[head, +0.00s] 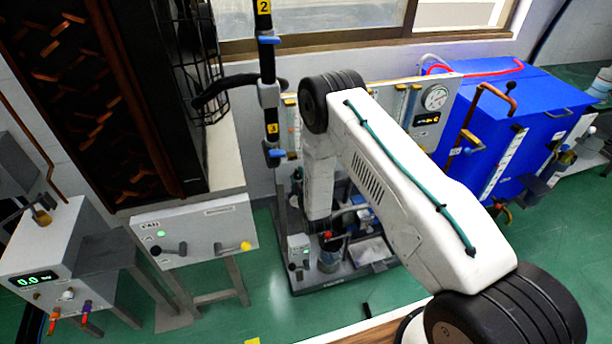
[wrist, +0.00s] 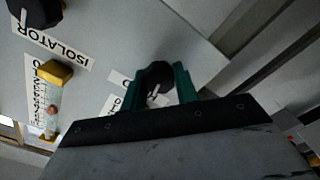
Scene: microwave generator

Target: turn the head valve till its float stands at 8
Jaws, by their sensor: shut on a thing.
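In the wrist view, my gripper (wrist: 161,86) has its two green fingers closed on either side of a black knob (wrist: 157,75) on a grey panel (wrist: 110,40). The label beside the knob is partly covered by a finger, so I cannot read the valve's name. A clear tube with a scale (wrist: 40,100) stands at the left of the panel, under a yellow cap. A small orange-brown float (wrist: 52,109) shows in it; the figure it stands at is too small to read. In the head view my arm hides the gripper and the knob.
Another black knob (wrist: 35,12) sits near a label reading ISOLATOR in the wrist view. In the head view, a panel with a round gauge (head: 436,97) is behind my arm, a blue cabinet (head: 510,120) stands right, and a control box (head: 195,232) stands left.

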